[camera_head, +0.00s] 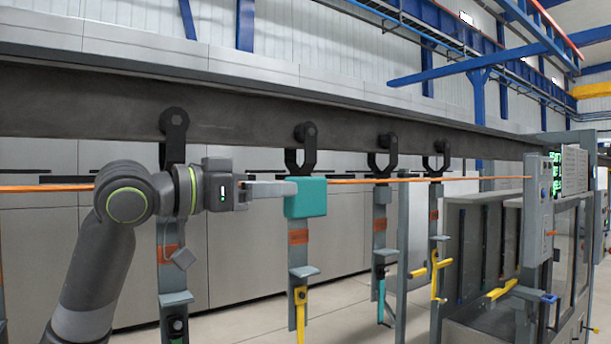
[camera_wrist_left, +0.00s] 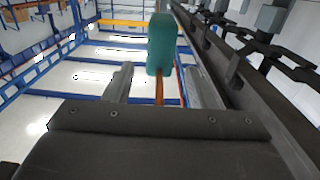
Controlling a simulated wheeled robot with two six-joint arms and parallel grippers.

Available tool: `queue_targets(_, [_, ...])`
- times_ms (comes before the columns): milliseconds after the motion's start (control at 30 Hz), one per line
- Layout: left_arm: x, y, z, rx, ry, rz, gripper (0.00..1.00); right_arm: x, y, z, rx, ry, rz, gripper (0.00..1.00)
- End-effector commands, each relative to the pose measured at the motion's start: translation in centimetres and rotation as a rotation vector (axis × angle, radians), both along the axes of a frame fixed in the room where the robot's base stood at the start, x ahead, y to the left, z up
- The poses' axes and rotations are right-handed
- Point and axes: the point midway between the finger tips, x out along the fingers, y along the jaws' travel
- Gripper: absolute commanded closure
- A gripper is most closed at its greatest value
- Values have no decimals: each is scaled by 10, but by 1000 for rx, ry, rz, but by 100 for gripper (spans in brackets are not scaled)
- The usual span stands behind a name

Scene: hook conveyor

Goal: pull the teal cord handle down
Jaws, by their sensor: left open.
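The teal cord handle (camera_head: 306,197) is a block on the orange cord that runs across in front of the overhead rail. In the left wrist view the handle (camera_wrist_left: 161,42) is upright at top centre, just beyond the fingertips. My left gripper (camera_head: 288,188) reaches in from the left, level with the handle's upper part and close to its left side. In the left wrist view its two fingers (camera_wrist_left: 157,76) are spread apart, with the orange cord (camera_wrist_left: 159,92) between them. Whether a finger touches the handle cannot be told. My right gripper is not in view.
A dark rail (camera_head: 250,115) runs overhead with several black hooks (camera_head: 301,148). Grey hangers below carry a yellow tool (camera_head: 300,310) and other tools. A grey post (camera_head: 402,250) and a control box (camera_head: 538,208) stand to the right. Floor shows below the hangers.

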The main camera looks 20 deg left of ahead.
Motion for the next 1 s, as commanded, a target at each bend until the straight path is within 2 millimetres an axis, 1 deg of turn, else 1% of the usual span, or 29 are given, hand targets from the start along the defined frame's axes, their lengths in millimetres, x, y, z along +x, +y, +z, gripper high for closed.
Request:
queue_targets(33, [6, -6, 3, -2, 3, -4, 49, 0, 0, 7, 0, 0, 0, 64])
queue_targets(200, [26, -21, 3, -2, 4, -4, 49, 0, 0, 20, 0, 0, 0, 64])
queue_targets(400, [44, -35, 2, -2, 3, -2, 49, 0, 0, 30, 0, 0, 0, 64])
queue_targets(500, [50, -40, 1, -1, 2, -1, 49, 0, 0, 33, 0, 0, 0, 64])
queue_targets(667, [54, -43, 0, 1, 1, 1, 49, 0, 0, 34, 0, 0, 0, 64])
queue_targets(900, [55, -43, 0, 1, 1, 1, 49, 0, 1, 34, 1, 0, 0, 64])
queue_targets(933, [55, -43, 0, 1, 1, 1, 52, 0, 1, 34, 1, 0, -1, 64])
queue_targets(1000, [55, -43, 0, 1, 1, 1, 61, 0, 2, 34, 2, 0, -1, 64])
